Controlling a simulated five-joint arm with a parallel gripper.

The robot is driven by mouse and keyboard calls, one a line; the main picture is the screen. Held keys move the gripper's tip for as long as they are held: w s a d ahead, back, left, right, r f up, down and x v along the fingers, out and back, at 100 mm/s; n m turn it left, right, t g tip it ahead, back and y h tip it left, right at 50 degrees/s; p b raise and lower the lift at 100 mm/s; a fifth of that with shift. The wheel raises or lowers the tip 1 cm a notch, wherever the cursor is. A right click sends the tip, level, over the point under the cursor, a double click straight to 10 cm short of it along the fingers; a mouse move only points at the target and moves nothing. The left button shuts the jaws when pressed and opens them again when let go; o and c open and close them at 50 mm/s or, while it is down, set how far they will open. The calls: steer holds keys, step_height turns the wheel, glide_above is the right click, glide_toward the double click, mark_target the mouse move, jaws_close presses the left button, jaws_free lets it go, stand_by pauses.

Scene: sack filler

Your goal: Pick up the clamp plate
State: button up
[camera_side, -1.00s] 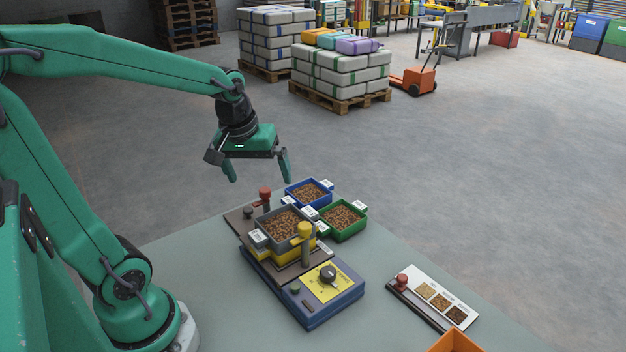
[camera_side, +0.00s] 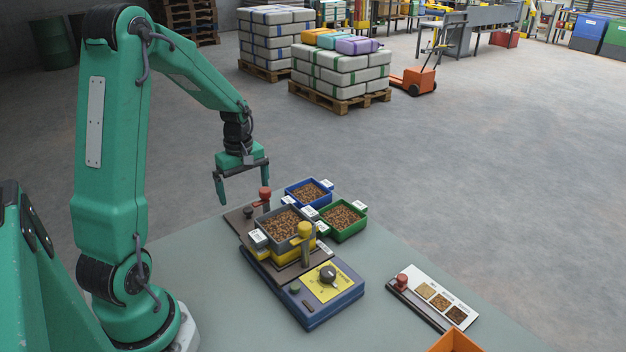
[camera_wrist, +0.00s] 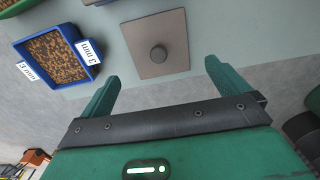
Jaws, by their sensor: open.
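The clamp plate looks to be the flat brown square plate (camera_wrist: 156,28) with a round dark knob (camera_wrist: 157,54) in the wrist view. In the side view the dark knob (camera_side: 248,212) stands at the left end of the brown surface (camera_side: 237,222). My gripper (camera_side: 243,193) is open and empty, fingers pointing down, above and slightly behind this end of the surface. In the wrist view the plate and knob lie beyond the two fingertips (camera_wrist: 161,74), roughly between them, apart from both.
A red-topped knob (camera_side: 265,193) stands close by the right finger. The table's left front (camera_side: 205,260) is clear.

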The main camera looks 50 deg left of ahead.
mark_target(248, 209)
steer(key=shift+f, duration=0.1)
steer(key=shift+f, duration=1.2)
steer(key=shift+f, duration=0.1)
steer(key=shift+w+f, duration=0.1)
steer(key=shift+f, duration=2.35)
steer(key=c, duration=0.9)
steer(key=shift+r, duration=0.15)
